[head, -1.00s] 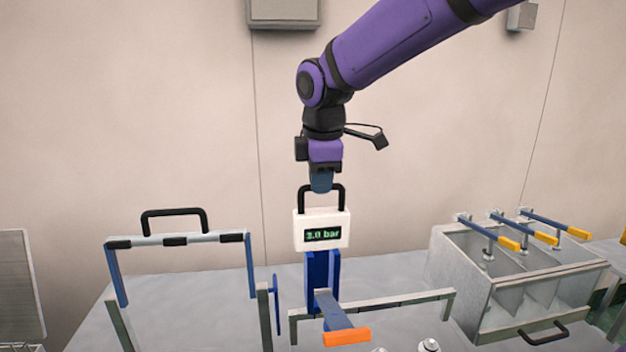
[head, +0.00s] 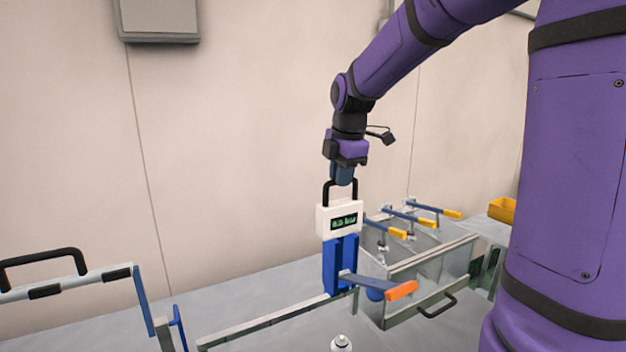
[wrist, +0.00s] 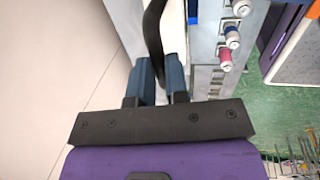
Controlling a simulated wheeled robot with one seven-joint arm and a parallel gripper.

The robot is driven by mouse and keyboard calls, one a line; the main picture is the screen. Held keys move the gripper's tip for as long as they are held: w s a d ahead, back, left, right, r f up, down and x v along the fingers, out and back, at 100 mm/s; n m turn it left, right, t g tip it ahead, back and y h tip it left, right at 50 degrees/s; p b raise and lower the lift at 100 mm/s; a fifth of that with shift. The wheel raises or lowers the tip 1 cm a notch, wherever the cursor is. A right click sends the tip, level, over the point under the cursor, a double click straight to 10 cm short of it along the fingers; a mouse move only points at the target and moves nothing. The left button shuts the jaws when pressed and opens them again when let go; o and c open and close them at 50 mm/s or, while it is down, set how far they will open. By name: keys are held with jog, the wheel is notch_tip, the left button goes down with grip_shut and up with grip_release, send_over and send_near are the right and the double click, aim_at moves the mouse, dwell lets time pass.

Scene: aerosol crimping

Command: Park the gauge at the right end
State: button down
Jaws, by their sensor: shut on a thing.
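The gauge (head: 339,219) is a white box with a small green-lit display and a black loop handle (head: 328,192). It sits upright on a blue carriage (head: 334,268) at the right part of a grey rail (head: 255,328). A blue lever with an orange grip (head: 402,291) sticks out from the carriage toward the right front. My gripper (head: 342,178) is shut on the gauge's handle from above. In the wrist view my gripper (wrist: 159,75) has its fingers either side of the black handle (wrist: 153,35). The rail's right end is hidden behind the carriage and lever.
A frame with a black handle (head: 42,258) is at the left. A yellow bin (head: 502,209) is at the far right. The rail's left length is clear.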

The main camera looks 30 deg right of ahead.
jog(key=shift+d, duration=1.2)
jog(key=c, duration=1.1)
grip_release()
jog(key=shift+d, duration=0.2)
jog(key=shift+a, duration=0.15)
jog(key=shift+r, duration=0.55)
jog(key=r, duration=0.3)
jog(key=s+r, duration=0.1)
jog(key=r, duration=0.2)
jog(key=s+r, duration=0.1)
jog(key=r, duration=0.2)
jog(key=shift+r, duration=0.3)
